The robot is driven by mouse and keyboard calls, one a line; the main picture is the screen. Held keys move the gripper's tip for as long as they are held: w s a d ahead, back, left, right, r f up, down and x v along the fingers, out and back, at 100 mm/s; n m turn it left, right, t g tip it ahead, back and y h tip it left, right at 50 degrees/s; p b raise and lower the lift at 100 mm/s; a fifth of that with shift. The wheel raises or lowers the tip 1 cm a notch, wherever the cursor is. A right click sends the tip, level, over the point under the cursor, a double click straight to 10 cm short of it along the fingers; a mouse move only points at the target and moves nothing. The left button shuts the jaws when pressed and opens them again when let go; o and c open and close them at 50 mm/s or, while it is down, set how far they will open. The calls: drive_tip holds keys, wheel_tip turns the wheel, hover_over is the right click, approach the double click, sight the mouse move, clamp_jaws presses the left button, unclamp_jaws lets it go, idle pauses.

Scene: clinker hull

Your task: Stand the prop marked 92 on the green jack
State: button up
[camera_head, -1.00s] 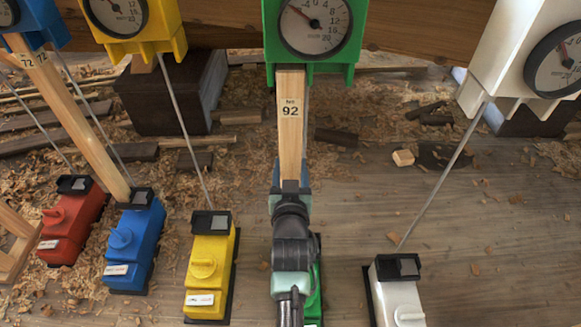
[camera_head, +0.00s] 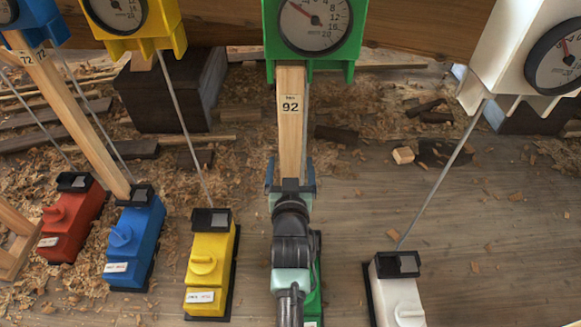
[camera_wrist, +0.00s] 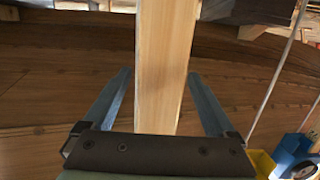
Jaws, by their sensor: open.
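The prop marked 92 (camera_head: 291,125) is a pale wooden bar standing upright, its top under the green gauge box (camera_head: 309,30). Its lower end is hidden behind my gripper (camera_head: 290,172). The green jack (camera_head: 314,290) on the floor is mostly covered by my arm; only its right edge shows. I cannot see whether the prop's foot rests on it. In the wrist view the prop (camera_wrist: 160,65) runs between the two fingers of my gripper (camera_wrist: 160,85), with a gap on both sides. The fingers are open around it.
A yellow jack (camera_head: 209,270) stands to the left, a white jack (camera_head: 398,290) to the right. Blue (camera_head: 134,240) and red (camera_head: 69,220) jacks are further left. Thin rods slant from gauge boxes to jacks. A prop marked 72 (camera_head: 75,110) leans to the blue jack. Shavings litter the floor.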

drive_tip(key=s+r+p, duration=0.2)
drive_tip(key=s+p, duration=0.4)
drive_tip(key=s, duration=0.6)
drive_tip(key=shift+s+r, duration=0.2)
drive_tip(key=shift+s, duration=0.1)
drive_tip(key=shift+s, duration=0.1)
drive_tip(key=s+p, duration=0.2)
drive_tip(key=s, duration=0.2)
drive_tip(key=shift+s, duration=0.4)
drive_tip(key=shift+s, duration=0.1)
idle(0.4)
